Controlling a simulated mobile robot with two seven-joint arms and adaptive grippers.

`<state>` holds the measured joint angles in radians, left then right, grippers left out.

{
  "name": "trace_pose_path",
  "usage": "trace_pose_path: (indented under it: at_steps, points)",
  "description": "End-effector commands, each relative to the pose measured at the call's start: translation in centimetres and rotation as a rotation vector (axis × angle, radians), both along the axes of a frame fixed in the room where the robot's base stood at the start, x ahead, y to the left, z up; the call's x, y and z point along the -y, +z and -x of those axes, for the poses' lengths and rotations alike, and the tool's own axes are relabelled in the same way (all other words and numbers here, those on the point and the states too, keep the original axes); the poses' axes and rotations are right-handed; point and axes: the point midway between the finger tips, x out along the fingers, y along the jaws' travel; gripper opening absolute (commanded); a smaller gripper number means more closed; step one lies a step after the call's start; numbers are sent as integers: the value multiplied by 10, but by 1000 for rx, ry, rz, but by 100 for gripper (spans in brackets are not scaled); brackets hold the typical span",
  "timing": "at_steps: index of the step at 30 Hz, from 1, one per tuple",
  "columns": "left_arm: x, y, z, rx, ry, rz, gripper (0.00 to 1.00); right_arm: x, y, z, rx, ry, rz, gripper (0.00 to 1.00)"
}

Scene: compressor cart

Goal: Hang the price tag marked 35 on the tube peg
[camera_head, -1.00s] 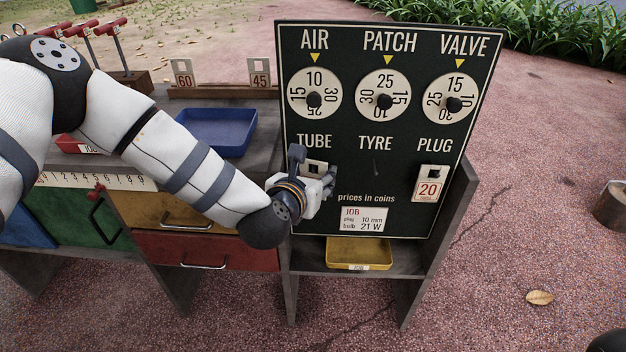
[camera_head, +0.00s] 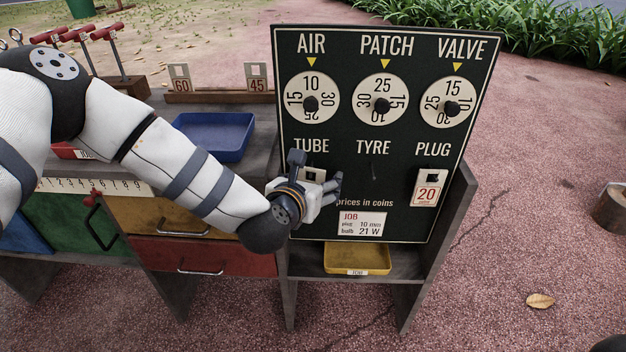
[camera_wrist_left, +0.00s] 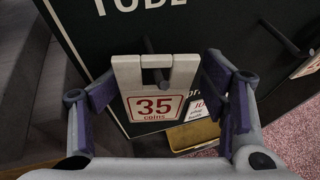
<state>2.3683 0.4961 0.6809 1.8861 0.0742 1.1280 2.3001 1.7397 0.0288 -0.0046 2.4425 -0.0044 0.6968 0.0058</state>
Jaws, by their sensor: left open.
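The price tag marked 35 (camera_wrist_left: 155,106) is a pale plate with red figures and a slot at its top. In the left wrist view it stands upright against the dark board, and the dark tube peg (camera_wrist_left: 149,46) runs into its slot, so it appears to hang there. In the head view only the tag's top (camera_head: 314,173) shows under the word TUBE. My left gripper (camera_head: 326,188) is open in front of it. In the left wrist view its fingers (camera_wrist_left: 160,88) stand on either side of the tag, seemingly clear of it.
The price board (camera_head: 290,120) carries three dials. A tag marked 20 (camera_head: 427,189) hangs under PLUG, and the TYRE peg (camera_head: 374,173) is bare. Tags 60 (camera_head: 180,78) and 45 (camera_head: 257,77) stand on a rack behind a blue tray (camera_head: 213,153). A yellow tray (camera_head: 358,259) sits below the board.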

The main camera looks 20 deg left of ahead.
Motion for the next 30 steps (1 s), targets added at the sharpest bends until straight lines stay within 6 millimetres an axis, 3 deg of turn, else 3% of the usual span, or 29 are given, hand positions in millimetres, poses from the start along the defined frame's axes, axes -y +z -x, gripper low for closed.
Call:
trace_pose_path:
  at_steps: [14,17,24,30]
  points:
    - [-6,2,2,3,15,-4,73,0,0,0,0,0,0,40]
    - [-5,7,18,0,13,-2,73,0,0,0,0,0,0,40]
    - [-1,32,78,-2,7,-1,73,0,0,0,0,0,0,40]
    - [1,44,107,-1,4,-2,73,0,0,0,0,0,0,40]
